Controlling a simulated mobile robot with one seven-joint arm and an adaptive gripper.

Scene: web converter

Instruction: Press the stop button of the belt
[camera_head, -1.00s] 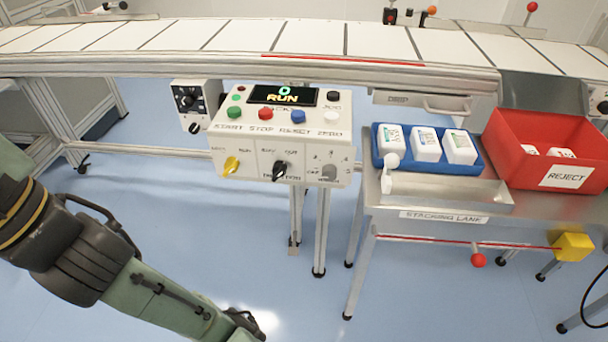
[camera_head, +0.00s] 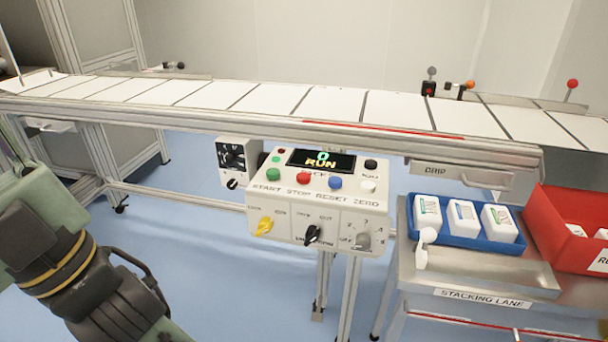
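The control box (camera_head: 320,205) hangs at the front of the conveyor belt (camera_head: 270,98). Its row of buttons has a green START button (camera_head: 273,174), a red STOP button (camera_head: 303,179), a blue RESET button (camera_head: 335,183) and a white ZERO button (camera_head: 367,187). A yellow knob, a black knob and a grey knob sit on the lower face. My arm shows at the lower left, apart from the box. My gripper is out of view.
A smaller box with a dial (camera_head: 233,157) hangs left of the control box. At right, a steel table marked STACKING LANE (camera_head: 480,298) carries a blue tray (camera_head: 463,238) of white bottles and a red reject bin (camera_head: 560,238). The floor below the control box is mostly open.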

